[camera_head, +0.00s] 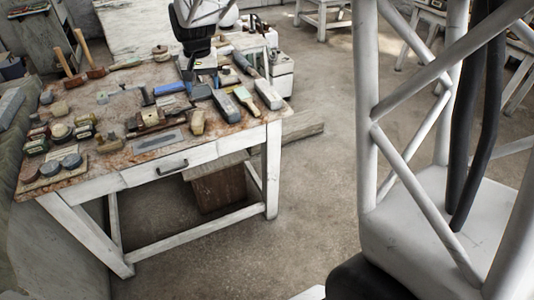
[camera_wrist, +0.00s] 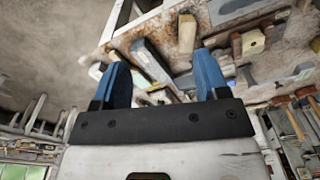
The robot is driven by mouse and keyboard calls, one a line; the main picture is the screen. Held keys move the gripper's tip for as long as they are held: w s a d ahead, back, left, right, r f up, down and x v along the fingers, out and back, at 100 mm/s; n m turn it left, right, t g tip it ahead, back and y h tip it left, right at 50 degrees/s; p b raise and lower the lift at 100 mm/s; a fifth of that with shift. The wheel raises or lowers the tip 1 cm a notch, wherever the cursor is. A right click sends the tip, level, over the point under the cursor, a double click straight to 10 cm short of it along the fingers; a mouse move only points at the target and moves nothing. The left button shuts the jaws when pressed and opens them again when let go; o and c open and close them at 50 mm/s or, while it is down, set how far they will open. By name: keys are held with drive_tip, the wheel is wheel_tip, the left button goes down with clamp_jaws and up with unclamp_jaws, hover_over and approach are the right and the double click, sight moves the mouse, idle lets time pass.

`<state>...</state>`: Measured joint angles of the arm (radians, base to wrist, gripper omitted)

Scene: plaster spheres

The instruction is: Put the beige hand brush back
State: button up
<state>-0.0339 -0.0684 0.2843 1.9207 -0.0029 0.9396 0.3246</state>
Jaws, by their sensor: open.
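A beige block with a darker end, which looks like the hand brush (camera_head: 197,122), lies near the front edge of the worktable (camera_head: 95,182). Its bristles cannot be made out. In the wrist view it (camera_wrist: 187,33) lies beyond my fingertips, towards the table edge. My gripper (camera_head: 202,68) is above the back part of the table, pointing down. In the wrist view its two blue fingers (camera_wrist: 163,66) are wide apart with nothing gripped. A long grey block (camera_wrist: 150,60) shows beyond the gap between them, beside the brush.
Many tools crowd the tabletop. The grey block (camera_head: 226,105) and a dark-and-wood plane (camera_head: 150,121) flank the brush. Two hammers (camera_head: 74,72) stand at the back left. A grey plate (camera_head: 157,142) lies at the front. Open floor (camera_head: 318,190) is right of the table.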

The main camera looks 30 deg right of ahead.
drive_tip(key=s+d+r+n+t, duration=0.1)
drive_tip(key=s, duration=1.7)
drive_tip(key=s+d+r+n, duration=0.1)
drive_tip(key=s+n, duration=0.1)
drive_tip(key=s, duration=1.6)
drive_tip(key=shift+s+d+r+t, duration=0.3)
drive_tip(key=shift+r+t, duration=0.1)
